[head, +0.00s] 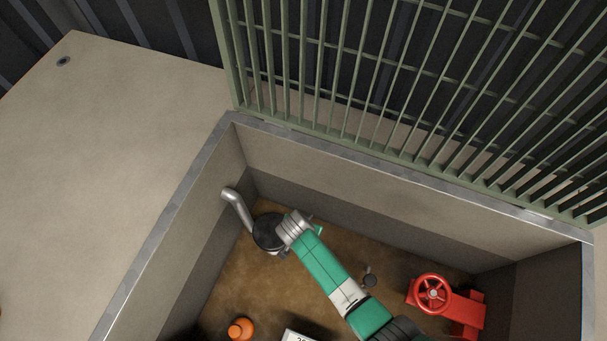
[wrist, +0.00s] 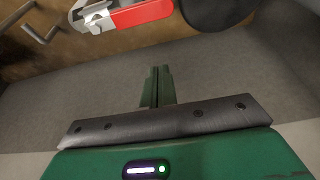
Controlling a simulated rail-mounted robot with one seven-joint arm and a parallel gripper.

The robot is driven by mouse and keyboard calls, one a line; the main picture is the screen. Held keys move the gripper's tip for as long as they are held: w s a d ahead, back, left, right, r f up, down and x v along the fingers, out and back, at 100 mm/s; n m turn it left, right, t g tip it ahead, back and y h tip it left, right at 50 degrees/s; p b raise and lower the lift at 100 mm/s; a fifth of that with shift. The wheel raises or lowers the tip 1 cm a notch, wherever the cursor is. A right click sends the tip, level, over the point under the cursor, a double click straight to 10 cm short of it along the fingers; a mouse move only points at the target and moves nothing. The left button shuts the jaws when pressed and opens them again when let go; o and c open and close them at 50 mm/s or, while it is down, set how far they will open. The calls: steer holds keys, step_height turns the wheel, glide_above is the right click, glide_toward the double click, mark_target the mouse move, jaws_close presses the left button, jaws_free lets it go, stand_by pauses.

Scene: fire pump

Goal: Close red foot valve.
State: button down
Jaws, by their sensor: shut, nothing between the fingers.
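In the wrist view, a red lever-like part (wrist: 142,13) joined to a silver fitting (wrist: 92,16) shows at the top, beside a dark round body (wrist: 215,10). My gripper (wrist: 159,70) is shut and empty, its green fingers together below the red part and apart from it in the picture. In the head view, my gripper (head: 318,230) is down in the pit, right of a dark round body (head: 268,233) with a silver pipe (head: 237,206). A red valve with a handwheel (head: 432,293) stands at the pit's right, away from my gripper. I cannot tell which is the foot valve.
The pit's walls (head: 330,172) enclose the work area. A raised green grate (head: 400,90) stands along its far edge. An orange object (head: 240,328), a white card (head: 298,336) and a small dark fitting (head: 370,280) are on the brown floor. Bare floor lies between them.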

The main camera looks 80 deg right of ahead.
steer(key=f+b, duration=0.1)
steer(key=a+f+b, duration=0.1)
steer(key=f, duration=0.1)
steer(key=a+f, duration=0.1)
steer(key=f, duration=0.1)
steer(key=shift+w+a+b, duration=0.1)
steer(key=shift+w+b, duration=0.15)
steer(key=shift+b, duration=0.15)
steer(key=shift+w+a+n+p, duration=0.1)
steer(key=shift+a+n+p, duration=0.15)
steer(key=shift+n+p, duration=0.15)
